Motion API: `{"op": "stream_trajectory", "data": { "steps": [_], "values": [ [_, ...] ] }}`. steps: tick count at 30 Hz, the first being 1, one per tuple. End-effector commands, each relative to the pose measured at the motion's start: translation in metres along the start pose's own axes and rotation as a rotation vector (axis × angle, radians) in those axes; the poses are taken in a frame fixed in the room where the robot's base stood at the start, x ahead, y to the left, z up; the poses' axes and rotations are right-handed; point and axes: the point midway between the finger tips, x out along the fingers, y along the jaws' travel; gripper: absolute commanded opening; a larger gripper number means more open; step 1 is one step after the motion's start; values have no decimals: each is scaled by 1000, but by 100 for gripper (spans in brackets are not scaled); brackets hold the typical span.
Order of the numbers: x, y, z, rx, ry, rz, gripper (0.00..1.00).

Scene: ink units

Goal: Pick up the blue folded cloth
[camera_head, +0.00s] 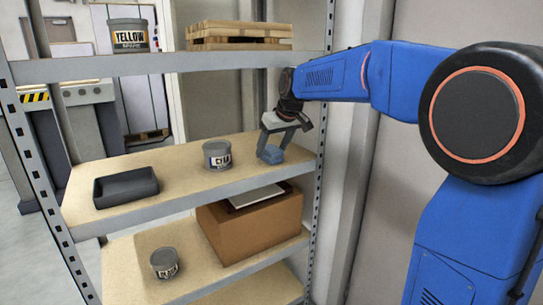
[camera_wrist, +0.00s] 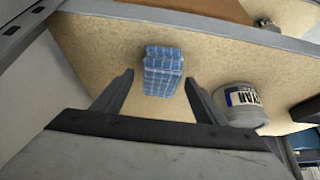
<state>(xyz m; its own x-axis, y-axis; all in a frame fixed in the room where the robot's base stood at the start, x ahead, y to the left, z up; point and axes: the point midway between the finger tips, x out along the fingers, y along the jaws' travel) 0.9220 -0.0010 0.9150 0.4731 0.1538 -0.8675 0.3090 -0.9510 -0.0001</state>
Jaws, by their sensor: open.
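The blue folded cloth (camera_head: 271,154) lies on the middle shelf near its right end, with a checked pattern. In the wrist view the cloth (camera_wrist: 163,70) sits ahead of and between the spread fingers, slightly beyond their tips. My gripper (camera_head: 274,143) is open above and around the cloth in the head view. The wrist view shows both fingers of my gripper (camera_wrist: 158,78) apart with nothing held. I cannot tell how far the fingertips are above the shelf.
A grey CYAN ink can (camera_head: 217,156) stands left of the cloth; it also shows close to the right finger in the wrist view (camera_wrist: 240,105). A dark tray (camera_head: 126,188) is farther left. The upper shelf (camera_head: 200,62) is overhead, and a rack post (camera_head: 322,120) stands at the right.

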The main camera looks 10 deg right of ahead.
Motion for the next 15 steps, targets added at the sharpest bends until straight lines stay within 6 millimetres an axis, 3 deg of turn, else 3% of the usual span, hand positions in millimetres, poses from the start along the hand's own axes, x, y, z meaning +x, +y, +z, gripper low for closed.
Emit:
{"op": "stream_trajectory", "data": {
  "steps": [3, 10, 15],
  "values": [
    [12, 0, 0, 0, -1, -1, 65],
    [13, 0, 0, 0, 0, 0, 65],
    [13, 0, 0, 0, 0, 0, 25]
  ]
}}
